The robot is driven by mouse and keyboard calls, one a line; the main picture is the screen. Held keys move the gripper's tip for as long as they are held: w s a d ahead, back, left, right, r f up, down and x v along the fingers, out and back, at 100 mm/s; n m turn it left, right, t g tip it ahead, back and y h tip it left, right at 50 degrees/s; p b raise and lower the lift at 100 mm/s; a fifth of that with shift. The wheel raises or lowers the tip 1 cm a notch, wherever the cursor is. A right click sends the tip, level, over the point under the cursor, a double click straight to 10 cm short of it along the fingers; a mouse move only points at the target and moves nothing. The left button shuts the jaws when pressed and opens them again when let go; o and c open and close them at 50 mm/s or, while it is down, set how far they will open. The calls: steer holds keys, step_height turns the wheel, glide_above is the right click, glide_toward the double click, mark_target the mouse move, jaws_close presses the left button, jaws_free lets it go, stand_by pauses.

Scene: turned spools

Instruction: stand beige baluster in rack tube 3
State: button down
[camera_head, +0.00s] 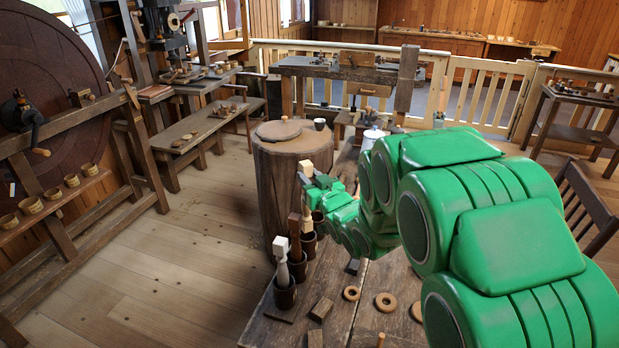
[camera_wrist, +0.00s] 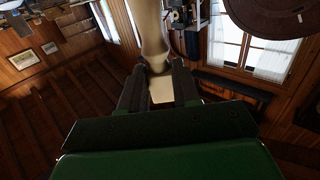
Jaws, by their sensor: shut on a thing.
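The beige baluster (camera_head: 307,169) is upright in my gripper (camera_head: 313,183), its square top showing above the fingers. A pale length (camera_head: 306,222) below the fingers, over the third rack tube from the front (camera_head: 308,246), looks like its lower part. I cannot tell whether its foot is inside that tube. In the wrist view, the two dark fingers of my gripper (camera_wrist: 160,82) close on the baluster (camera_wrist: 152,35) from both sides. My fingers hide part of its middle in the head view.
A whitish baluster (camera_head: 281,259) stands in the front tube (camera_head: 285,294) and a brown one (camera_head: 295,237) in the second tube (camera_head: 298,269). Wooden rings (camera_head: 385,302) and small blocks (camera_head: 321,309) lie on the bench. A large round stump (camera_head: 280,185) stands behind.

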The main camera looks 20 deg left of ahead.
steer(key=shift+f, duration=0.45)
stand_by(0.6)
steer(key=shift+f, duration=0.4)
steer(key=shift+f, duration=0.25)
steer(key=shift+f, duration=1.05)
steer(key=shift+f, duration=0.2)
step_height(320, 180, down, 3)
steer(key=shift+r, duration=0.2)
stand_by(0.8)
steer(key=c, duration=0.7)
jaws_free()
steer(key=shift+c, duration=0.2)
